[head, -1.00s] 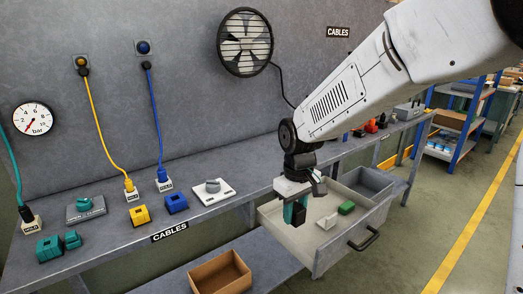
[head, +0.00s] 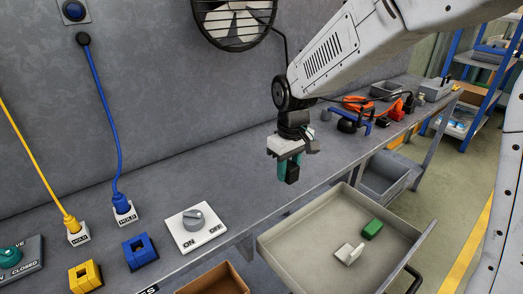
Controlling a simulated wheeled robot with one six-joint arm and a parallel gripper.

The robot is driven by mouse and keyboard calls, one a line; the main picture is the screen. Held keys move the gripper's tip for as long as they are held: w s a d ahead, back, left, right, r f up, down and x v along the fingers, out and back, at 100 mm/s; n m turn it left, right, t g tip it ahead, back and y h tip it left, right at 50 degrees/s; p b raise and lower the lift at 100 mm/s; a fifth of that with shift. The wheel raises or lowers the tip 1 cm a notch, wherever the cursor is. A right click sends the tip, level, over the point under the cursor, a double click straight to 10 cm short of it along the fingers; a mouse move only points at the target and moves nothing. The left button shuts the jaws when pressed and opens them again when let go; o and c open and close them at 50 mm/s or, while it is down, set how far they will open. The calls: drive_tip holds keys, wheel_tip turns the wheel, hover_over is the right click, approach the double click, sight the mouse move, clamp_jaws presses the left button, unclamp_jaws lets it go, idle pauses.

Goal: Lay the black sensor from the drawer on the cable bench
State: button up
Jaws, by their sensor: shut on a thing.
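My gripper (head: 287,169), with teal fingers, is shut on the small black sensor (head: 293,173), which is partly hidden by a finger. It holds the sensor in the air in front of the grey cable bench (head: 215,178), above the back edge of the open drawer (head: 310,236).
A white ON/OFF switch plate (head: 195,228), a blue block (head: 139,251) and a yellow block (head: 85,276) stand on the bench's left part. Orange and black items (head: 355,108) stand farther right. The bench between is clear.

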hover_over(267, 162)
drive_tip(key=shift+w+f, duration=0.1)
drive_tip(key=shift+f, duration=2.4)
drive_tip(key=shift+f, duration=0.15)
drive_tip(key=o, duration=1)
